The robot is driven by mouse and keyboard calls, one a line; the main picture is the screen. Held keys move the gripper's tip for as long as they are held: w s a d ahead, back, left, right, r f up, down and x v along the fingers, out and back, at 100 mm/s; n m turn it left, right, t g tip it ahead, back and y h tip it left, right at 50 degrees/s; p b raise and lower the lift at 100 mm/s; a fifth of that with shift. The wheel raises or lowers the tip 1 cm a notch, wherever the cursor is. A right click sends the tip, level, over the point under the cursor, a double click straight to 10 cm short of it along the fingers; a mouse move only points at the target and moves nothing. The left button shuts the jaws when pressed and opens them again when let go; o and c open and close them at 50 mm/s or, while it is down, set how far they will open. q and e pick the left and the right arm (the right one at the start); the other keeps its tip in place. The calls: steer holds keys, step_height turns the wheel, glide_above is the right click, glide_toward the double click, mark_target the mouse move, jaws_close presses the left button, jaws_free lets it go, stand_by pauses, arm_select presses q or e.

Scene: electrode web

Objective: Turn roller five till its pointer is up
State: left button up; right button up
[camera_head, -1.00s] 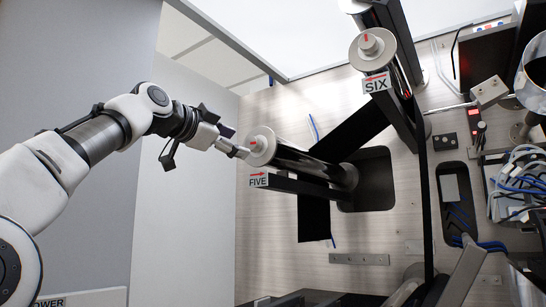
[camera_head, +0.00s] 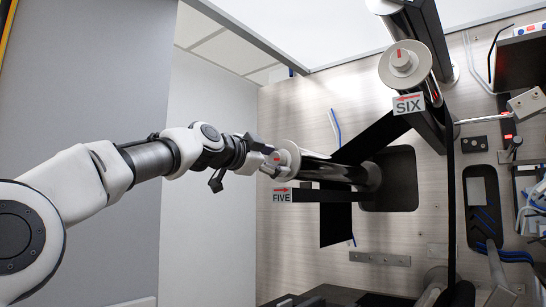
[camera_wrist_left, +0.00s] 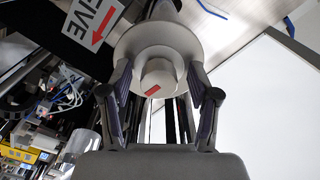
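Roller five (camera_head: 322,170) is a shiny cylinder with a pale round end flange and a smaller hub (camera_head: 281,158) bearing a red pointer mark. Its FIVE label (camera_head: 282,195) with a red arrow sits just below. In the left wrist view the hub (camera_wrist_left: 158,75) faces me, its red mark at the hub's lower edge. My left gripper (camera_head: 271,167) is at the roller's end. In the wrist view its two fingers (camera_wrist_left: 158,78) stand open on either side of the hub, with gaps visible between fingers and hub. My right gripper is not in view.
Roller six (camera_head: 404,62), with its SIX label (camera_head: 408,104), stands above and to the right. A black web (camera_head: 375,138) runs between the rollers. Cables and fittings crowd the right side. A plain pale wall (camera_head: 210,160) lies behind my left arm.

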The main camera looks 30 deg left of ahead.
arm_select(q)
steer(key=shift+w, duration=0.2)
steer(key=c, duration=1.1)
steer(key=shift+f+n, duration=0.1)
steer(key=shift+n, duration=0.2)
steer(key=n, duration=0.3)
steer(key=shift+d, duration=0.1)
steer(key=n, duration=0.6)
steer(key=shift+d, duration=0.1)
steer(key=n, duration=0.4)
steer(key=shift+n, duration=0.3)
steer(key=n, duration=0.4)
steer(key=shift+d+n, duration=0.15)
steer(key=shift+n, duration=0.25)
